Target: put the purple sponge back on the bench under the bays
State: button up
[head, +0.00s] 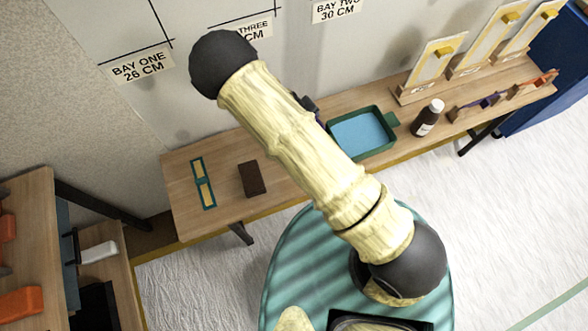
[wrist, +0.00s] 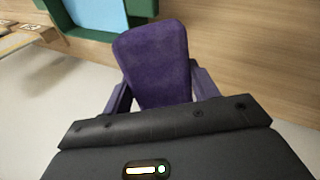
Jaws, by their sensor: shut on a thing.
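The purple sponge (wrist: 155,62) stands between the two fingers of my gripper (wrist: 160,88) in the wrist view, and the gripper is shut on it. Wooden bench top (wrist: 245,45) shows behind the sponge; I cannot tell whether they touch. In the head view the bench (head: 222,180) runs along the wall under the bay signs, "BAY ONE 26 CM" (head: 142,65), a partly covered "THREE" sign (head: 258,28) and "BAY TWO 30 CM" (head: 337,10). My arm hides the sponge there and most of the gripper; only a small dark part shows beside the arm.
A green tray with a blue inside (head: 392,148) stands on the bench, also at the wrist view's top left (wrist: 85,35). A dark bottle (head: 428,118), a brown block (head: 252,179) and a teal-framed piece (head: 203,183) are on it. Bare wood lies around the block.

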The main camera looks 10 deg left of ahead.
jog(key=s+a+m+g+y+b, duration=0.2)
jog(key=s+m+g+y+b, duration=0.1)
jog(key=s, duration=0.8)
jog(key=shift+s+r+g, duration=0.25)
jog(key=shift+r+g, duration=0.15)
jog(key=shift+g, duration=0.3)
jog(key=shift+f, duration=0.1)
jog(key=shift+f, duration=2.85)
jog(key=shift+f, duration=1.9)
jog(key=o, duration=1)
jog(key=shift+f+b, duration=0.2)
jog(key=shift+b, duration=0.1)
